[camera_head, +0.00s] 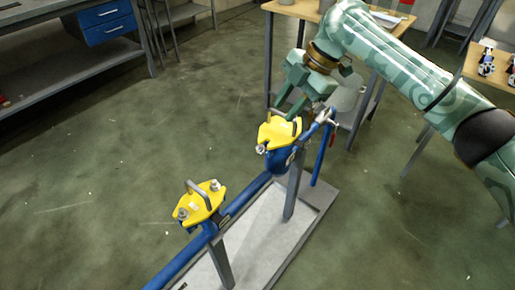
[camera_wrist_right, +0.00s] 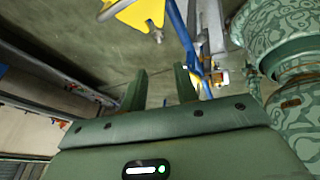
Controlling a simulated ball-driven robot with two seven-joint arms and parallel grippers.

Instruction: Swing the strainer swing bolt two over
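Two strainers with yellow covers sit on a blue pipe, the far one (camera_head: 280,133) and the near one (camera_head: 199,204). Each cover carries a grey handle. The near cover shows silvery bolts at its left corner (camera_head: 183,214) and right corner (camera_head: 215,186). The far cover shows a bolt (camera_head: 261,149) at its left corner; my fingers partly hide its far side. No label tells which bolt is number two. My right gripper (camera_head: 290,107) is just behind the far cover; its two fingers (camera_wrist_right: 160,90) stand apart with nothing between them. My left gripper is out of view.
The pipe stands on grey posts over a pale base tray (camera_head: 318,198). A blue upright (camera_head: 321,158) and grey fitting (camera_head: 325,115) are close right of the far strainer. A wooden table (camera_head: 292,9) stands behind my arm.

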